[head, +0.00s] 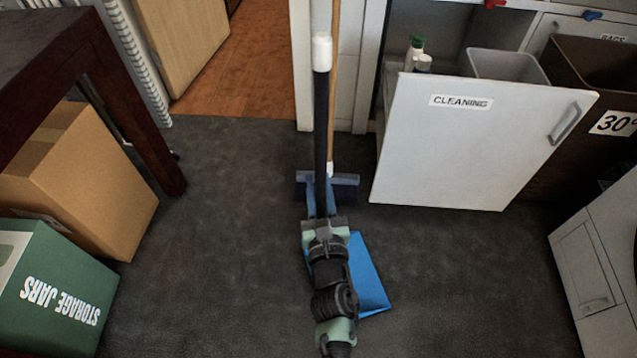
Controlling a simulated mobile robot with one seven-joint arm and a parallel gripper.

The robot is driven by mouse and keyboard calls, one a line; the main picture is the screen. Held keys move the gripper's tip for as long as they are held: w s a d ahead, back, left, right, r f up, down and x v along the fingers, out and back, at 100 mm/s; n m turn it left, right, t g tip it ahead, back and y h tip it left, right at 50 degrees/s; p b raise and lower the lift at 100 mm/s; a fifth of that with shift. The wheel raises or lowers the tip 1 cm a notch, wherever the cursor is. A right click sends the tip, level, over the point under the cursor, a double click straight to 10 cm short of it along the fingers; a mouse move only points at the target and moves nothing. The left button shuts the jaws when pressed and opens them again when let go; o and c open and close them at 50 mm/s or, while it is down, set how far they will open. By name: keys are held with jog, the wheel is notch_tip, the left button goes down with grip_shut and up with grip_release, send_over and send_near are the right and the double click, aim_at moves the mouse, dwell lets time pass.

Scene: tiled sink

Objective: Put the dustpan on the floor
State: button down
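The blue dustpan (369,279) shows beside and beneath my arm, near the bottom centre of the head view. Its long dark handle with a white end (322,52) stands up past my gripper. My gripper (319,198) appears shut around this handle, though my wrist hides part of the grip. My arm covers the left part of the pan. I cannot tell whether the pan touches the dark floor (230,270) or hangs just above it.
A broom with a wooden stick (333,110) and dark blue head (346,187) stands just behind. An open white CLEANING door (470,145) is at right, and a white cabinet (600,270) at far right. A cardboard box (85,185) and green STORAGE JARS box (60,295) are left.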

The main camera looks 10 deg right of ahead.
jog(key=shift+f+b, duration=0.55)
jog(key=shift+b, duration=0.05)
dwell(0.5)
jog(key=c, duration=0.6)
grip_release()
jog(key=s, duration=0.8)
jog(key=s+a, duration=0.1)
jog(key=s, duration=0.4)
jog(key=shift+p, duration=0.3)
